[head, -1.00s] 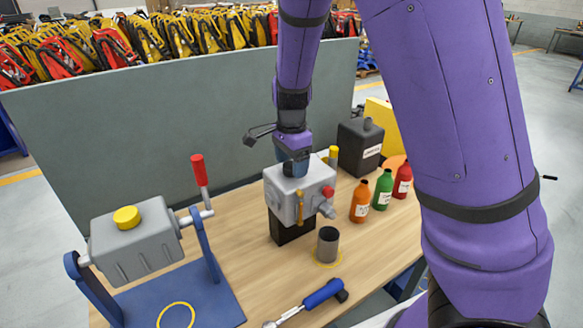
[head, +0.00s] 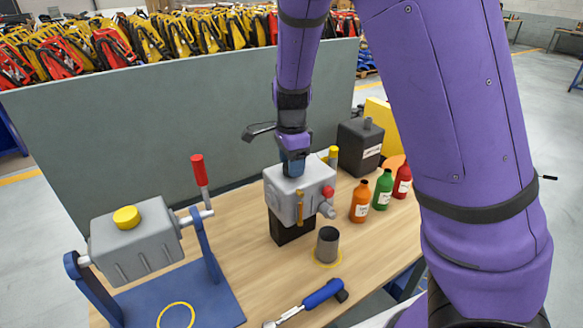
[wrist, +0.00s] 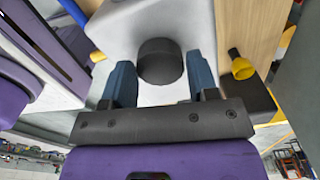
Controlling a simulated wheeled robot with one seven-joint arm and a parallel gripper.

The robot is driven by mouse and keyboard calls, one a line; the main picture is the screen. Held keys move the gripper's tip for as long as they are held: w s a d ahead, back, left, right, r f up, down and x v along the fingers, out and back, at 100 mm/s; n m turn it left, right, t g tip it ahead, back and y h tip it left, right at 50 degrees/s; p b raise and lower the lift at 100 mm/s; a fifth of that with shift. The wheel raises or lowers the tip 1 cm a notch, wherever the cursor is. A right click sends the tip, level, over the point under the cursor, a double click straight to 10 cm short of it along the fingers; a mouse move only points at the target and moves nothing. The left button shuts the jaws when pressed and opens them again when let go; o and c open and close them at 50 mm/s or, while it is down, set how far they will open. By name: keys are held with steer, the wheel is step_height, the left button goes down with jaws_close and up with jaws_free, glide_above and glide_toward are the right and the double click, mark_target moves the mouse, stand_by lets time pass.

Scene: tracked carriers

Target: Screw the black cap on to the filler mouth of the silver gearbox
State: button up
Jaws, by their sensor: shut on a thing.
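The silver gearbox (head: 284,207) stands on a black block (head: 289,233) on the table, with a red knob (head: 328,192) on its side. My gripper (head: 293,172) points down at the top of the gearbox. In the wrist view the black cap (wrist: 160,62) shows as a dark round piece between the blue fingers (wrist: 162,84), over the pale gearbox top (wrist: 150,22). The gripper is shut on the cap. The filler mouth is hidden under the cap and fingers, and I cannot tell how far the cap is seated.
Orange (head: 360,203), green (head: 382,191) and red (head: 402,183) bottles stand right of the gearbox, with a black canister (head: 357,148) behind. A grey housing (head: 135,245) on a blue stand is at left.

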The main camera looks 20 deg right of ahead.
steer(key=m, duration=0.7)
steer(key=shift+m, duration=0.3)
steer(key=m, duration=0.7)
steer(key=shift+m, duration=1.3)
